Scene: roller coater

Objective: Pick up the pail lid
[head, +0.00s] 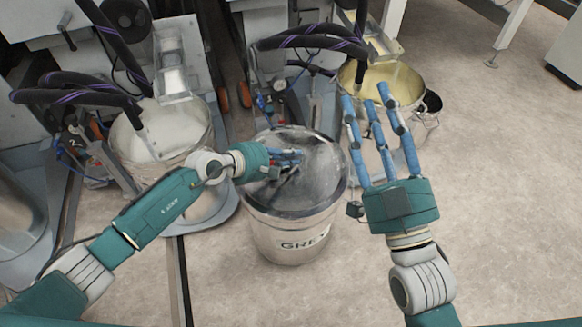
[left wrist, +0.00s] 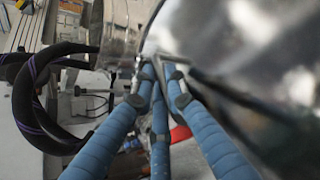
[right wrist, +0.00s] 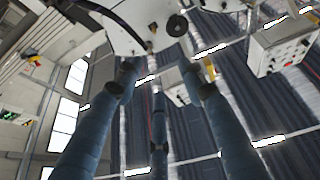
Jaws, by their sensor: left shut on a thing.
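The pail lid (head: 312,160) is a shiny clear-grey disc on top of the metal pail (head: 290,235) marked with "GRE" lettering, in the middle of the head view. My left gripper (head: 296,157) is at the lid's upper left part, its fingers closed together on the lid's handle. In the left wrist view the fingers (left wrist: 160,70) meet at the lid's shiny surface (left wrist: 250,50). I cannot tell whether the lid is apart from the rim. My right gripper (head: 375,105) is open and empty, right of the pail, fingers pointing up. The right wrist view shows its fingers (right wrist: 160,85) spread.
A pail with whitish contents (head: 150,130) stands at the left under a machine. A pail with yellow contents (head: 395,80) stands behind my right gripper. Black hoses (head: 310,40) hang above. The floor (head: 500,180) at the right is clear.

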